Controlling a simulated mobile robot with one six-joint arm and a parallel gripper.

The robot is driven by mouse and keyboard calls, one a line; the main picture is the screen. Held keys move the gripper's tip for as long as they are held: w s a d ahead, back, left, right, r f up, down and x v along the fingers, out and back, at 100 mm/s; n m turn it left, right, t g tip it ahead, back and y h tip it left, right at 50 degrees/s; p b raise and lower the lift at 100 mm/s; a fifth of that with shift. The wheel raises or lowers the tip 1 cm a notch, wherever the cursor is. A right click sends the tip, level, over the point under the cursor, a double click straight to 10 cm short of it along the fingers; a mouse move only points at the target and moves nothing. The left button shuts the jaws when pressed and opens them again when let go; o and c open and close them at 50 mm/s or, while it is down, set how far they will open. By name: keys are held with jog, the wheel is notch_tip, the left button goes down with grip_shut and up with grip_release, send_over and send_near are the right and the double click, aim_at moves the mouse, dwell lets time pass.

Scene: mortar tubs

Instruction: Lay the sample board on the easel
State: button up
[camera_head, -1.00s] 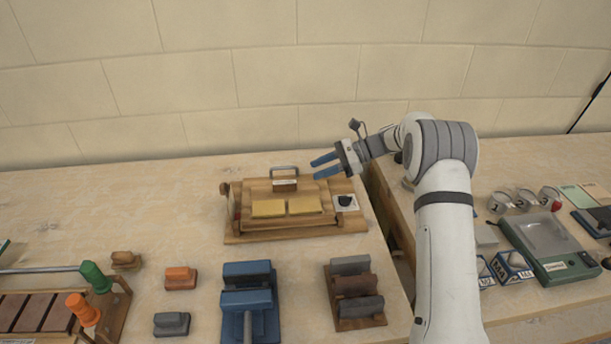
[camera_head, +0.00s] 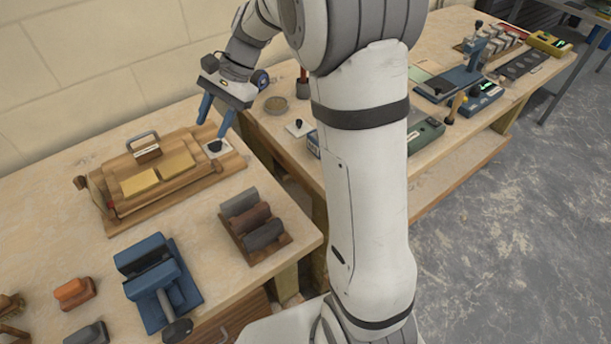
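My gripper (camera_head: 213,127) has two blue fingers spread apart with nothing between them. A similar white square with a dark lump (camera_head: 299,128) lies on the right-hand bench. I cannot tell for sure which thing is the sample board or which is the easel.
A rack of dark rollers (camera_head: 254,226) and a blue clamp-like tool (camera_head: 160,280) stand in front on the left bench. A gap separates it from the right bench (camera_head: 455,165), which holds a green-grey device (camera_head: 424,133) and other tools. My arm hides part of that bench.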

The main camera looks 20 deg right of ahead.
jog(key=s+d+n+t+h, duration=0.2)
jog(key=s+d, duration=0.4)
jog(key=s, duration=0.5)
jog(key=s+d+n+t+h, duration=0.2)
jog(key=s+d+n+h, duration=0.2)
jog(key=s, duration=0.7)
jog(key=d+n, duration=0.2)
jog(key=shift+n+h, duration=0.4)
dwell(0.4)
jog(key=shift+c, duration=0.9)
